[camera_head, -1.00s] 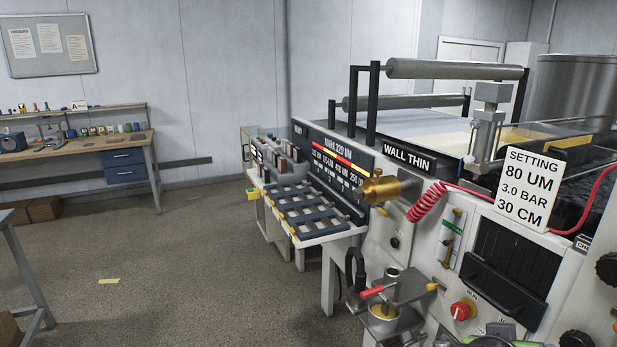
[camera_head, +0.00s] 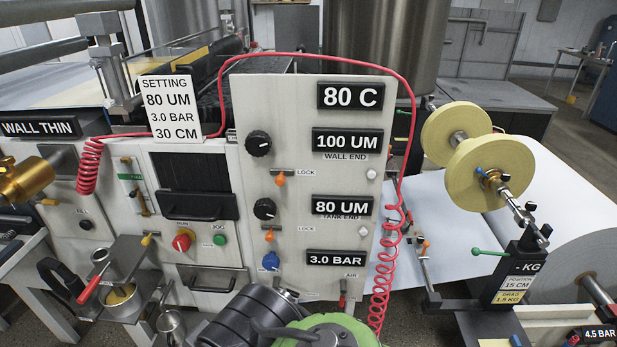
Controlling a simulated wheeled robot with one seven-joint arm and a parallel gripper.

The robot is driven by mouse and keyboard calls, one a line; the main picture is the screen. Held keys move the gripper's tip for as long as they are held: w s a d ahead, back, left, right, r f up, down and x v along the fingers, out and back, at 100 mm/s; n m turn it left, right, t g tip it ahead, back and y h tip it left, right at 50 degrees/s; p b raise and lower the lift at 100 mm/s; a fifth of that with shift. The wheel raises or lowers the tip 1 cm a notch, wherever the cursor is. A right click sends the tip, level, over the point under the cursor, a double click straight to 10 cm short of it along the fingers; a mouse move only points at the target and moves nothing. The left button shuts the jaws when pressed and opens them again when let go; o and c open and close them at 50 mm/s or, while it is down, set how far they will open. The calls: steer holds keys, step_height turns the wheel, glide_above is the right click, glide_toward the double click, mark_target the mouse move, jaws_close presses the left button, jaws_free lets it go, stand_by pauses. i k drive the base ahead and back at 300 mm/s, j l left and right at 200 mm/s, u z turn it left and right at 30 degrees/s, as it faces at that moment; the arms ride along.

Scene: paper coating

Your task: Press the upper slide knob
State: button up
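The grey control panel (camera_head: 310,190) stands in the middle. Its upper black knob (camera_head: 258,143) is beside the 100 UM display (camera_head: 347,140), and its lower black knob (camera_head: 264,209) is beside the 80 UM display (camera_head: 342,207). An orange lever (camera_head: 280,181) sits by the upper LOCK label, and another (camera_head: 269,236) by the lower one. A white round button (camera_head: 371,174) is at the panel's right edge, with a second one (camera_head: 364,231) below. Nothing is labelled as a slide knob; I cannot tell which part it is. Dark and green parts of my arm show at the bottom; my gripper is not seen.
A red coiled hose (camera_head: 379,275) hangs down the panel's right side. A setting card (camera_head: 170,108) reads 80 UM, 3.0 BAR, 30 CM. Yellow discs (camera_head: 477,172) and a large white roll (camera_head: 575,230) stand at right. A red-handled fixture (camera_head: 120,295) juts out at left.

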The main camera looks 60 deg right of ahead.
mark_target(280, 180)
steer(key=z, duration=1.55)
